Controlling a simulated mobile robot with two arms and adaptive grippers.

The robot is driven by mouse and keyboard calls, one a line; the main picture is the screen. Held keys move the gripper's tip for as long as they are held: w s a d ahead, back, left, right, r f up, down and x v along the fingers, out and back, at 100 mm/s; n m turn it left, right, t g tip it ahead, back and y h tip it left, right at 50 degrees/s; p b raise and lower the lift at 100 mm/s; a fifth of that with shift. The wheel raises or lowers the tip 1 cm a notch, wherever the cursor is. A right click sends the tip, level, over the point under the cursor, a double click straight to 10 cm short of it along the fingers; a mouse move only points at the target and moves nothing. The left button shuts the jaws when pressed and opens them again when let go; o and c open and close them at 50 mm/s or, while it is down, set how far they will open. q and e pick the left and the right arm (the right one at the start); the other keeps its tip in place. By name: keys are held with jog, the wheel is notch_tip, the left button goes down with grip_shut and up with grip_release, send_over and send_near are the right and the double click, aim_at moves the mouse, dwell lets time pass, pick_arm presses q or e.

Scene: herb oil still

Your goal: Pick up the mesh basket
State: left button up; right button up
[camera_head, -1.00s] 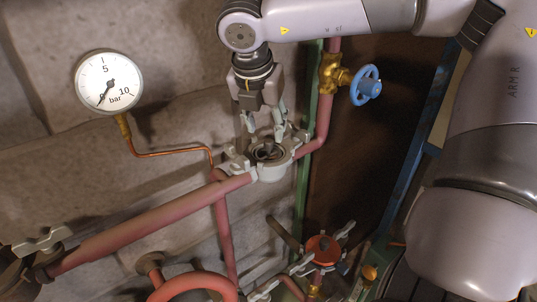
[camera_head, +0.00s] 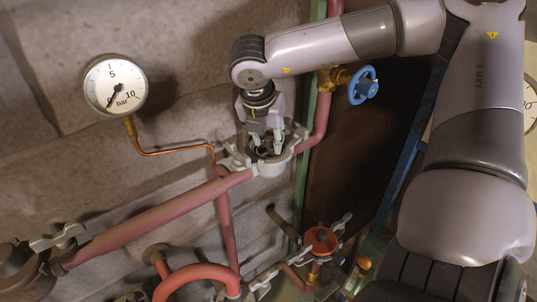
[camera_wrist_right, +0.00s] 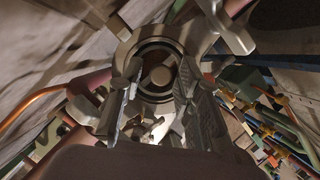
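The open grey round housing (camera_head: 271,169) sits at the upper end of the slanted red pipe. In the right wrist view its ring-shaped mouth (camera_wrist_right: 181,47) faces me, with a dark round interior and a pale bar across the middle. I cannot make out mesh, so I cannot tell whether this inner part is the mesh basket. My right gripper (camera_head: 267,142) points down with its fingertips at the housing's mouth. In the right wrist view its two fingers (camera_wrist_right: 163,100) are apart, with nothing clearly held between them. My left gripper is not in view.
A blue handwheel valve (camera_head: 363,85) is right of the right gripper. A pressure gauge (camera_head: 115,87) is on the left, with a thin copper line. The slanted red pipe (camera_head: 150,210) runs to the lower left.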

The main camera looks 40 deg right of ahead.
aim_at(269, 153)
grip_shut()
dwell(0.3)
jog(key=shift+r, duration=0.15)
dwell(0.3)
jog(key=shift+w+r+b, duration=0.1)
jog(key=shift+r+b, duration=0.2)
notch_tip(269, 153, up, 6)
jog(key=b, duration=0.3)
jog(key=s+a+b, duration=0.2)
jog(key=s+b, duration=0.4)
jog(key=s, duration=1.2)
notch_tip(269, 153, up, 8)
jog(key=p, duration=0.4)
jog(key=shift+f, duration=0.15)
jog(key=shift+d, duration=0.1)
